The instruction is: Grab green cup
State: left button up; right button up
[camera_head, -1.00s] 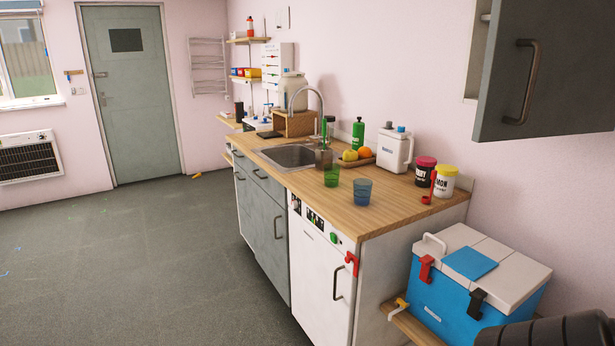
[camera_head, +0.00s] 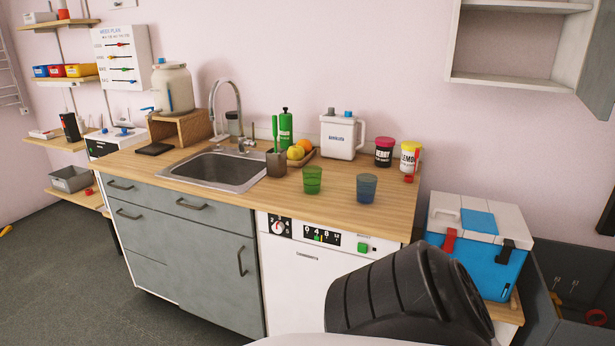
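The green cup (camera_head: 312,180) is a small see-through green tumbler. It stands upright on the wooden counter (camera_head: 340,212), right of the sink. A similar blue cup (camera_head: 366,188) stands a little to its right, apart from it. Nothing touches the green cup. A black ribbed part of my own arm shows at the lower right, in front of the counter's right end. Neither of my grippers shows in the head view.
The sink (camera_head: 212,170) with a tall faucet is left of the cups. A brush holder (camera_head: 276,163), green bottle (camera_head: 286,130), fruit tray (camera_head: 305,157), white jug (camera_head: 341,135) and two jars stand behind. A blue cooler (camera_head: 480,255) is at the right. Counter around the cups is clear.

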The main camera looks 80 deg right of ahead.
aim_at(313, 175)
jog(key=z, duration=1.05)
jog(key=i, duration=1.3)
jog(key=z, duration=1.15)
